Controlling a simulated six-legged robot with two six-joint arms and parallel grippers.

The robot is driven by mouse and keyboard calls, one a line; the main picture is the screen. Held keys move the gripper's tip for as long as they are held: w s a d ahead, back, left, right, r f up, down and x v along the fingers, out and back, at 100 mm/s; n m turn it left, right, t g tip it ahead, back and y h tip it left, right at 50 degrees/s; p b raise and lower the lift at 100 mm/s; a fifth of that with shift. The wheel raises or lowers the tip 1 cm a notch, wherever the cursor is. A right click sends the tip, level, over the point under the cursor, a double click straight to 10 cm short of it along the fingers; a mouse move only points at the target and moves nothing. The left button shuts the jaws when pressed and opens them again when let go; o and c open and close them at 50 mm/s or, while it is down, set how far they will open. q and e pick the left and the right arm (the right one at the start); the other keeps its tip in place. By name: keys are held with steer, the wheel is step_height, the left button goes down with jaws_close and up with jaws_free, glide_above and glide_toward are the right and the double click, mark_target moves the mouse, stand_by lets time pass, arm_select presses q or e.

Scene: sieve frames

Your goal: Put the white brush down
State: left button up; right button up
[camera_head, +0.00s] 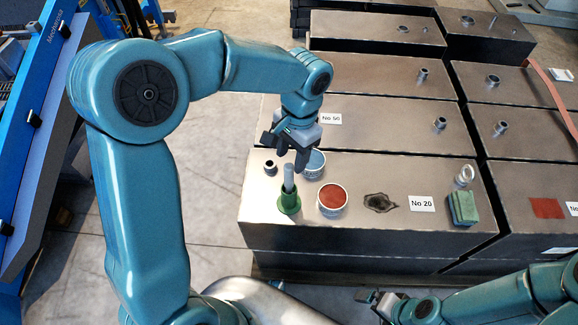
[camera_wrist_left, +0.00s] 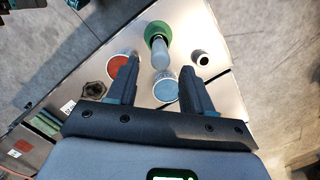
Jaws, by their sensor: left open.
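The white brush (camera_head: 288,178) shows as a pale handle rising from a green flared base (camera_head: 289,203) on the near metal box. In the left wrist view the pale handle (camera_wrist_left: 158,50) points toward my gripper, with the round green part (camera_wrist_left: 157,30) beyond it. My left gripper (camera_head: 291,158) is open just above and behind the handle's top. In the left wrist view the handle's end lies near the gap between the open fingertips (camera_wrist_left: 158,68), not gripped. My right gripper (camera_head: 376,300) is low at the front; its jaws are unclear.
A red-filled cup (camera_head: 332,197) and a blue-filled cup (camera_head: 315,160) stand close by. A dark, jagged hole (camera_head: 380,202), a No 20 label (camera_head: 422,204) and green blocks (camera_head: 463,207) lie to the right.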

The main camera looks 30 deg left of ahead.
arm_select(q)
steer(key=r, duration=0.4)
steer(key=shift+w+d+r, duration=0.1)
steer(key=shift+w, duration=0.2)
arm_select(e)
steer(key=shift+r, duration=0.25)
arm_select(q)
steer(key=shift+s, duration=0.1)
arm_select(e)
steer(key=shift+s, duration=0.1)
